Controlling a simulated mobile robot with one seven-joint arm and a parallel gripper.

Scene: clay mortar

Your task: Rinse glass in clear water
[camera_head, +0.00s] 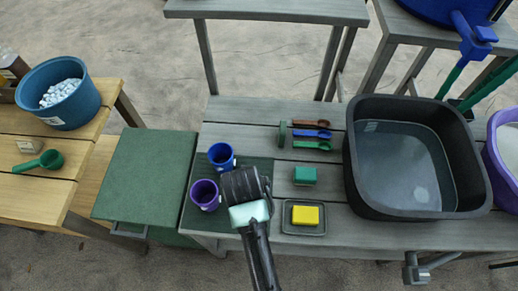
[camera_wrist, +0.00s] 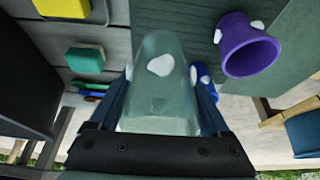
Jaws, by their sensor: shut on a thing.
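In the wrist view my gripper (camera_wrist: 163,98) is shut on a clear greenish glass (camera_wrist: 155,95) with a white patch on its side. In the head view my gripper (camera_head: 240,187) is above the dark green mat, just right of the purple and blue cups, and hides the glass. The black basin (camera_head: 357,188) holds clear-looking water (camera_head: 400,160) and stands on the right of the grey table, apart from my gripper. A pale patch shows in its water.
A purple cup (camera_head: 205,194) and a blue cup (camera_head: 221,156), both with white patches, stand on the mat. A yellow sponge (camera_head: 305,215) on a tray, a green sponge (camera_head: 305,175) and coloured spoons (camera_head: 311,134) lie between mat and basin. A purple tub (camera_head: 494,165) is far right.

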